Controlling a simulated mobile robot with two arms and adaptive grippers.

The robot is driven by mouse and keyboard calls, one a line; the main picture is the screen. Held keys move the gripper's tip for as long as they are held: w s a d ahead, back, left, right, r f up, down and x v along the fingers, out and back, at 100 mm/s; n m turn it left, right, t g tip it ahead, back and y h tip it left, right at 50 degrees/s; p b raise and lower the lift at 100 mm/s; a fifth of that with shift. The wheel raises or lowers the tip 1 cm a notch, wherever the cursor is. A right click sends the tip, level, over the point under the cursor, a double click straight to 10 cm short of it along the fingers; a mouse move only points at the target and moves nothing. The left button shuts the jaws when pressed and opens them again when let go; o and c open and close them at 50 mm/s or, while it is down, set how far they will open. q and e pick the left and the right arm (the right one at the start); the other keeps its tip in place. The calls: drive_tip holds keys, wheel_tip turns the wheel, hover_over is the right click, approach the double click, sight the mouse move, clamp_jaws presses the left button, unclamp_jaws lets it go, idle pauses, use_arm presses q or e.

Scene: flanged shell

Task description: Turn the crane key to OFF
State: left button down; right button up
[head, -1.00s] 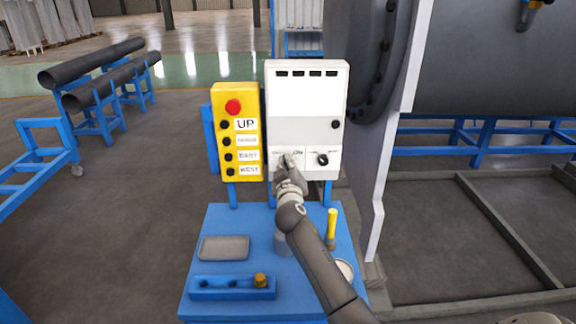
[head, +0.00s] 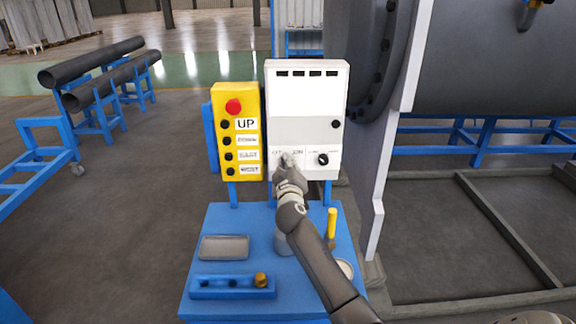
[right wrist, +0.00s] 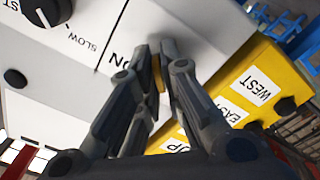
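The white control box (head: 300,105) stands behind the blue table. Its lower left panel carries OFF and ON labels; the ON label (right wrist: 120,65) shows upside down in the right wrist view. My right gripper (head: 288,162) is at this panel, just below the labels. In the right wrist view its two fingers (right wrist: 158,58) are close together with a thin brass-coloured piece, the crane key (right wrist: 157,72), between them. The fingers hide most of the key, so I cannot tell its exact angle. My left gripper is not in view.
A yellow button box (head: 237,135) with a red button is close on the left. A black SLOW selector knob (head: 322,159) is just right of the gripper. The blue table (head: 215,222) below holds a grey tray (head: 224,248), a blue block (head: 231,288) and a yellow-handled tool (head: 331,225).

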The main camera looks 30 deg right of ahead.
drive_tip(key=shift+o, duration=1.4)
drive_tip(key=v, duration=1.2)
drive_tip(key=shift+s, duration=0.1)
